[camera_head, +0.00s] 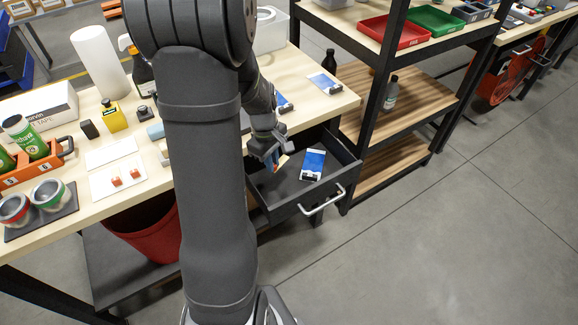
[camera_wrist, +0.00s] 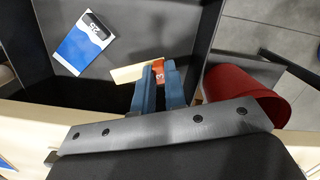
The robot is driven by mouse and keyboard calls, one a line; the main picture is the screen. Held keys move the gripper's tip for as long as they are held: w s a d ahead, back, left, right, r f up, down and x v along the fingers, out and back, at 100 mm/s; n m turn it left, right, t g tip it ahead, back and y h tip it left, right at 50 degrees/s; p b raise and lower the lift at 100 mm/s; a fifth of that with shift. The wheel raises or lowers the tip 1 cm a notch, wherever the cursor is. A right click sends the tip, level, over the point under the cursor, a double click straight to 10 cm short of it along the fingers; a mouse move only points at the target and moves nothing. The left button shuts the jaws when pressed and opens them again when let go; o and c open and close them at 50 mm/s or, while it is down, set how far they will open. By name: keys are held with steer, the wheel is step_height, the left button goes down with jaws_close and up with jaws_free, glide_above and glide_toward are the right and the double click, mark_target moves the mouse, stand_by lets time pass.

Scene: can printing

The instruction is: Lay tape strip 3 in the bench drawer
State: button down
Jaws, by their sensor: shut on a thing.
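My gripper (camera_head: 268,150) is over the left part of the open bench drawer (camera_head: 275,189), partly hidden by my arm. In the wrist view its blue fingers (camera_wrist: 158,78) are shut on a small piece with a red tab and a cream strip, which I take as tape strip 3 (camera_wrist: 128,73). The mark on the tab is too small to read surely. The strip is above the dark drawer floor (camera_wrist: 100,95); I cannot tell whether it touches it. A blue and white card with a black end (camera_head: 313,164) lies in the drawer, apart from the strip; it also shows in the wrist view (camera_wrist: 84,46).
The drawer's handle (camera_head: 322,200) sticks out at the front. A red bin (camera_head: 150,228) stands under the bench, left of the drawer. Two more blue and white cards, a white board with red tabs (camera_head: 118,181) and several bottles are on the bench (camera_head: 345,99). A shelf stands right of the drawer.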

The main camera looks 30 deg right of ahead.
glide_above(275, 194)
step_height(275, 194, down, 6)
steer(key=shift+w, duration=0.15)
steer(key=shift+f, duration=2.35)
steer(key=shift+f, duration=0.1)
steer(key=c, duration=1.5)
jaws_free()
steer(key=r, duration=0.4)
steer(key=w+r, duration=0.1)
steer(key=r, duration=0.7)
steer(key=shift+w+a+r, duration=0.1)
steer(key=shift+w+a, duration=0.1)
steer(key=shift+a, duration=0.1)
